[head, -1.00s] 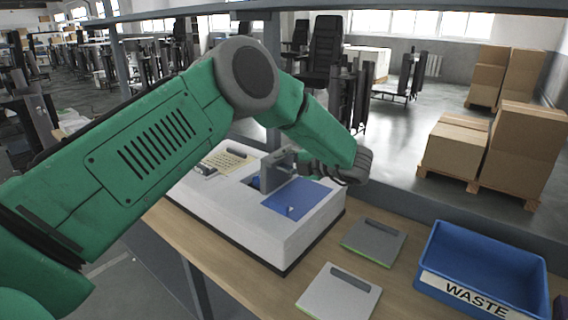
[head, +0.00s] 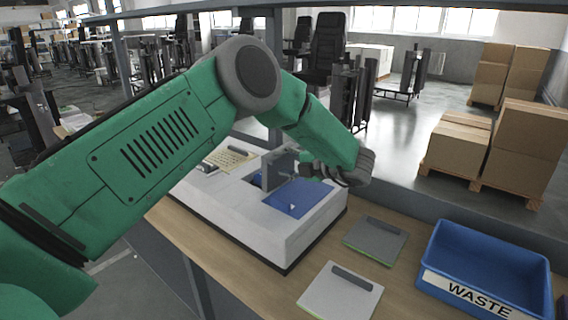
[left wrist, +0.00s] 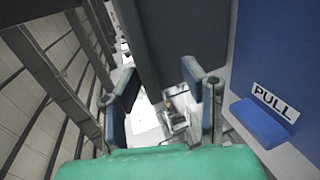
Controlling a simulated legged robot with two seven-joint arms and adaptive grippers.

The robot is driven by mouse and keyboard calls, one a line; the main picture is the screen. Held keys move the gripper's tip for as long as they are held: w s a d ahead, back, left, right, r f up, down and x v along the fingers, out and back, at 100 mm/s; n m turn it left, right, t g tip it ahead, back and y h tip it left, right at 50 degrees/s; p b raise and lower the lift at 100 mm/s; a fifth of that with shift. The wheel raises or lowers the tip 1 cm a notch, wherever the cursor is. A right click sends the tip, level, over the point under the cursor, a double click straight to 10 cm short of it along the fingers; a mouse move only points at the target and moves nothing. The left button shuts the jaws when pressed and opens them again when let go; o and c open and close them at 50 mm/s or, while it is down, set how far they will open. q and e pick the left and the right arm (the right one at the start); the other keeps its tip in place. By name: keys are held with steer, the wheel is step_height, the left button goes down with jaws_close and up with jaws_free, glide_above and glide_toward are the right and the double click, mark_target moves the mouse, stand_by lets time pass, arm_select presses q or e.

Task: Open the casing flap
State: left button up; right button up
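The casing is a white box (head: 262,232) on the bench, with a blue panel (head: 312,192) on its top. The panel also shows at the right of the left wrist view (left wrist: 285,50), beside a blue tab (left wrist: 260,122) labelled PULL. In the head view a small tab stands on the panel. A grey upright piece (head: 274,170) stands at the panel's left edge. My left gripper (left wrist: 162,98) is above the casing, its two fingers spread and nothing held between them. The PULL tab lies outside its right finger. My right gripper is not in view.
Two flat plates, one dark grey (head: 375,240) and one light grey (head: 340,295), lie on the bench right of the casing. A blue WASTE bin (head: 485,265) stands farther right.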

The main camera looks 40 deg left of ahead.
arm_select(q)
steer(key=shift+w+d, duration=0.1)
steer(key=shift+d, duration=0.2)
